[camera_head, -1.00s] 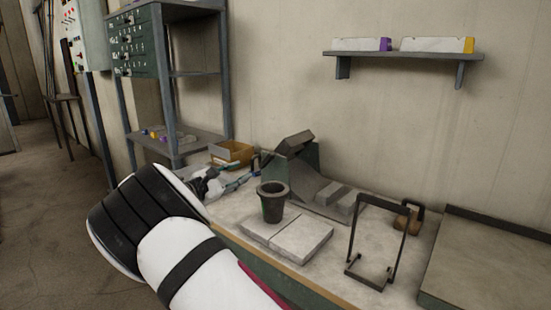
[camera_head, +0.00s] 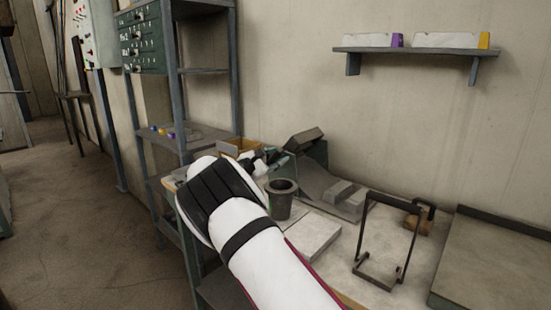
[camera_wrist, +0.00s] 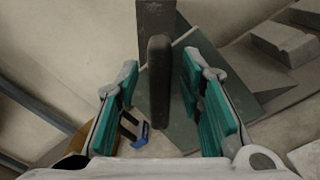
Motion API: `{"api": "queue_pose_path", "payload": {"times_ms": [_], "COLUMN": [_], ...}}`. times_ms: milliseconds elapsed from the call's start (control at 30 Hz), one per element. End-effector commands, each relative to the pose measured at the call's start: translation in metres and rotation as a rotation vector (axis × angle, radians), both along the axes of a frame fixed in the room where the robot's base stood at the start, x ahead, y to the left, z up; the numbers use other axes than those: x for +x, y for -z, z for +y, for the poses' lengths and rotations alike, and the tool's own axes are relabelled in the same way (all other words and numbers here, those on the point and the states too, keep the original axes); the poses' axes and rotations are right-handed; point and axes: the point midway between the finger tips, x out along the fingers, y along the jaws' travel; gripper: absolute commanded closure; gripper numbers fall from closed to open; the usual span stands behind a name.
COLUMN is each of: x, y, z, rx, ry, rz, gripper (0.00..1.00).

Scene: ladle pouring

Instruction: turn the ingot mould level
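The ingot mould, as far as I can tell, is the dark grey block (camera_head: 305,138) tilted on top of a green stand (camera_head: 318,153) at the back of the bench. In the wrist view the dark block (camera_wrist: 156,25) shows at top centre, with a dark rounded bar (camera_wrist: 159,85), like a handle, pointing towards me. My gripper (camera_wrist: 160,78) is open, its teal-padded fingers on either side of the bar with gaps at both sides. In the head view my gripper (camera_head: 277,162) is beside the stand, mostly hidden behind my arm.
A black wire frame (camera_head: 362,235) stands further right. A cardboard box (camera_head: 232,147) is behind my gripper. A wall shelf (camera_head: 415,51) hangs above.

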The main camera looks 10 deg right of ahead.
Motion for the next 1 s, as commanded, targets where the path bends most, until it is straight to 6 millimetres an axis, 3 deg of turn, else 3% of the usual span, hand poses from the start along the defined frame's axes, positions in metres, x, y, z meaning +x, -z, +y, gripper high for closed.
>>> {"api": "queue_pose_path", "payload": {"times_ms": [300,433,467,1000], "x": [0.0011,0.001,0.001,0.0007], "y": [-0.0001,-0.0001,-0.0001,-0.0002], "z": [-0.0013,-0.0013,-0.0013,-0.0016], "rx": [0.0,0.0,0.0,-0.045], "ry": [0.0,0.0,0.0,0.001], "rz": [0.0,0.0,0.0,0.063], "gripper": [0.67,0.97,1.0,1.0]}}
